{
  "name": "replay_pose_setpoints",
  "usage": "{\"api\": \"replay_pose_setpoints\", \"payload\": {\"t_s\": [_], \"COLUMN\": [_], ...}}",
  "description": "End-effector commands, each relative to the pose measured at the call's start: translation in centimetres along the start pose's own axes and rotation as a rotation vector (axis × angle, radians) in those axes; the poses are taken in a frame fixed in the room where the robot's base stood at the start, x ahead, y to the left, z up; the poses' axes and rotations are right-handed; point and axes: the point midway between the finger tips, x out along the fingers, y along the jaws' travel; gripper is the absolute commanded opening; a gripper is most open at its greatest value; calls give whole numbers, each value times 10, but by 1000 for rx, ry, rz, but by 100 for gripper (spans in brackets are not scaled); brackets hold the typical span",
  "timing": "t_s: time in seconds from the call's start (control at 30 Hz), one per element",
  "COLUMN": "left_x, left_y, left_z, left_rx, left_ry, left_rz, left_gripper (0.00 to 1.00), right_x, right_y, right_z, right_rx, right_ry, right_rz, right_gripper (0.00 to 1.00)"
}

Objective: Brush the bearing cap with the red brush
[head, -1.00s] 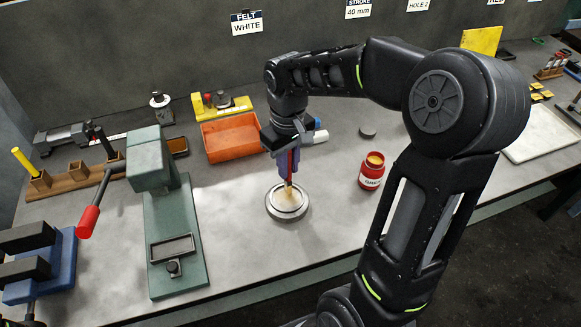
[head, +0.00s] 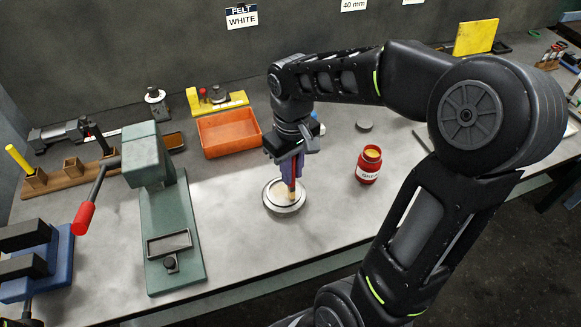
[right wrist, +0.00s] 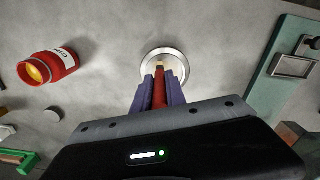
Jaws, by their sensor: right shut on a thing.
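The bearing cap (head: 277,204) is a round silver disc with a raised rim, lying flat on the bench. It also shows in the right wrist view (right wrist: 180,57). My right gripper (head: 292,178) is shut on the red brush (head: 291,185), held upright with its bristle end down over the cap's face. The brush's red handle shows between the purple fingers in the right wrist view (right wrist: 160,88). I cannot tell whether the bristles touch the cap. My left gripper is not in view.
A green press (head: 172,220) stands to the left. An orange bin (head: 230,134) is behind. Bench between press and cap is clear.

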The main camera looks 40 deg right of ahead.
Motion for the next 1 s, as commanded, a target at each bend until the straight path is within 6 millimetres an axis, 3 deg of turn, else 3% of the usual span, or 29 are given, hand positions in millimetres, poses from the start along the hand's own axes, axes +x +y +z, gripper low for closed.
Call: {"api": "replay_pose_setpoints", "payload": {"t_s": [0.27, 0.6, 1.0], "left_x": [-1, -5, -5], "left_y": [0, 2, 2], "left_z": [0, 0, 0], "left_rx": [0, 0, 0], "left_ry": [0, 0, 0], "left_rz": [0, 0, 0], "left_gripper": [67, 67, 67], "right_x": [0, 0, 1], "right_y": [2, 8, 9], "right_z": [-7, -35, -37], "right_rx": [0, -1, 0], "right_ry": [0, 0, 1], "right_rz": [0, 0, 0], "right_gripper": [0, 0, 0]}}
